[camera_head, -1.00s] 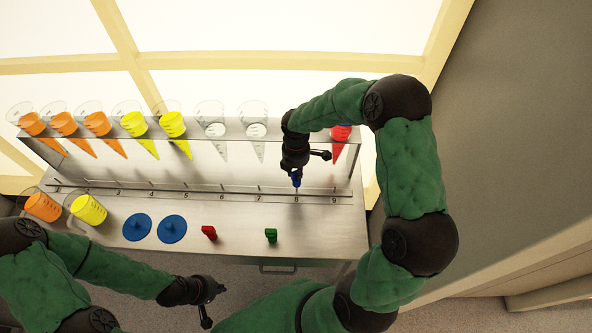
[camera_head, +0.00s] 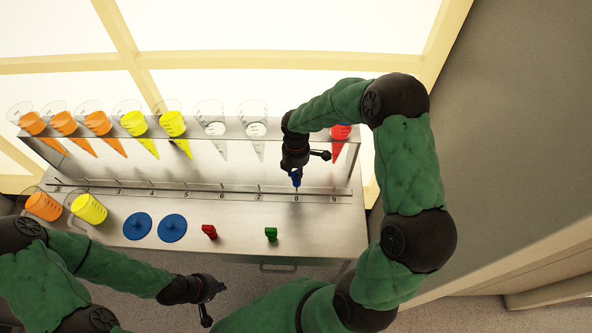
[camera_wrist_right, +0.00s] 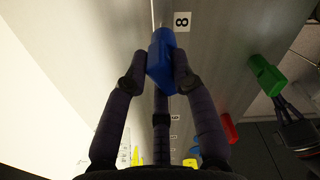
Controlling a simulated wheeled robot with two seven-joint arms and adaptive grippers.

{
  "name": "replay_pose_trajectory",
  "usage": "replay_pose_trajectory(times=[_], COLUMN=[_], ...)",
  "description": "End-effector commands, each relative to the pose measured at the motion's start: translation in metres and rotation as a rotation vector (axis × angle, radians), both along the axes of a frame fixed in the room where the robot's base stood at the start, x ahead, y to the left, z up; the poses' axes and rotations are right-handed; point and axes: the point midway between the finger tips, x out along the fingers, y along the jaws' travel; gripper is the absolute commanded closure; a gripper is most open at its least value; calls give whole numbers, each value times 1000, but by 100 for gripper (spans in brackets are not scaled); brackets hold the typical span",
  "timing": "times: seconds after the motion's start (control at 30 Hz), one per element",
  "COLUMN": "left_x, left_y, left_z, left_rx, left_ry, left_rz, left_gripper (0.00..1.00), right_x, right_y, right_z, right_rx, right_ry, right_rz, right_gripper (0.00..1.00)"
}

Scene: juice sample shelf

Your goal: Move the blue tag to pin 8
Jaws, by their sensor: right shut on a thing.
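The blue tag (camera_wrist_right: 161,62) is between the fingers of my right gripper (camera_wrist_right: 160,82), which is shut on it. In the head view the blue tag (camera_head: 296,180) is just above the number 8 label (camera_head: 296,198) on the numbered rail (camera_head: 222,190). The right gripper (camera_head: 297,170) points down there. Pin 8 itself is mostly hidden by the tag, so I cannot tell whether the tag is on it. The 8 label (camera_wrist_right: 182,22) also shows just beyond the tag in the wrist view. My left gripper (camera_head: 213,303) hangs empty in front of the table, fingers apart.
A red tag (camera_head: 209,231) and a green tag (camera_head: 271,234) stand on the table front. Two blue discs (camera_head: 155,228), an orange cup (camera_head: 42,207) and a yellow cup (camera_head: 89,208) are to the left. Several cones hang in the rack (camera_head: 290,127) behind.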

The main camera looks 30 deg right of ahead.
Motion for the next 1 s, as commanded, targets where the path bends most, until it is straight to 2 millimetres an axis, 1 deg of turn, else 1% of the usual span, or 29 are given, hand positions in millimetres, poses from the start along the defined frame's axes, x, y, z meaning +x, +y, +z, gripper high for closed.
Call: replay_pose_trajectory(times=[1.0], left_x=[0], left_y=[0], left_z=[-12], left_rx=[0], left_ry=[0], left_rz=[0], left_gripper=[100], right_x=[0], right_y=[0], right_z=[-20], right_rx=[0], right_ry=[0], right_rz=[0], right_gripper=[100])
